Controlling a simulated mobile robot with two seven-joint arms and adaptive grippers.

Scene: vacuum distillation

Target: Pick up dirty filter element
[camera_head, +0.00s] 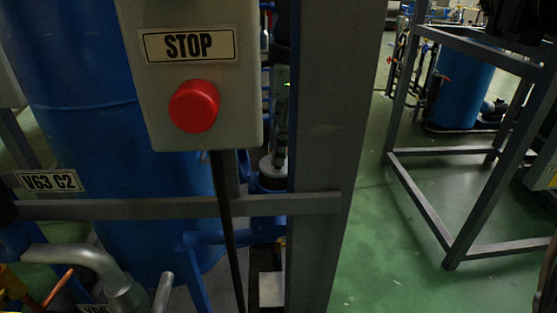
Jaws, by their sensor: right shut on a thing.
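My right gripper (278,156) is in the narrow gap between the STOP box and the grey post, pointing down. It is small and dark, below a grey wrist part with a green light. It is shut on the top of what looks like the dirty filter element (270,177), a short round piece with a pale top and dark side. The box and post partly hide the gripper and its arm. I cannot tell whether the element sits on the blue pipework below it or is clear of it. My left gripper is not in view.
The grey STOP box (200,75) with a red button (194,106), the wide grey post (328,130) and a crossbar (130,207) stand close in front. A blue tank (75,80) is behind at left. Green floor (385,250) is clear right of the post, before a grey frame (470,225).

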